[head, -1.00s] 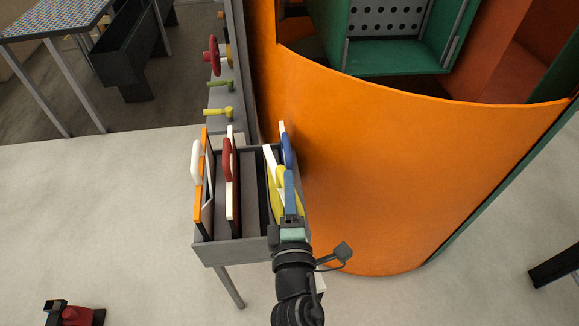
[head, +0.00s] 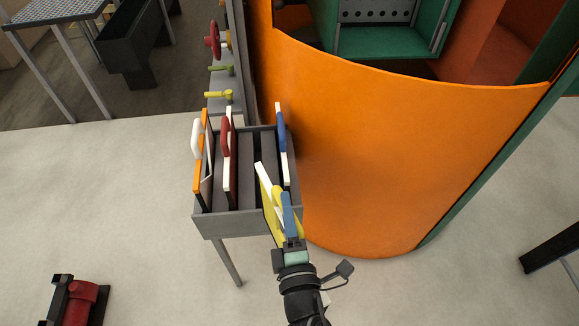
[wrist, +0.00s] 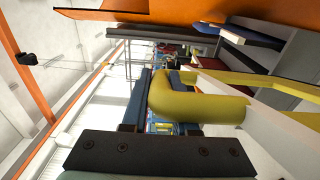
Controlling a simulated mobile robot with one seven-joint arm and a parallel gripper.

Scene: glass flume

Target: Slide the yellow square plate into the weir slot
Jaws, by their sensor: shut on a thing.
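My gripper (head: 288,207) is shut on the yellow handle of the yellow square plate (head: 270,222). The plate has a white edge and stands upright, slightly tilted in the head view. It is at the front end of the grey rack, overlapping its front wall in the picture; whether it touches the rack I cannot tell. In the wrist view the thick yellow handle (wrist: 198,103) lies at the fingers, and the plate's pale edge runs off to the lower right. I cannot make out the weir slot with certainty in either view.
The grey rack (head: 222,224) holds an orange-edged plate (head: 202,150), a red-handled plate (head: 228,165) and a blue-handled plate (head: 281,140). A curved orange wall (head: 400,150) stands close on the right. Valves (head: 218,95) line the grey ledge behind.

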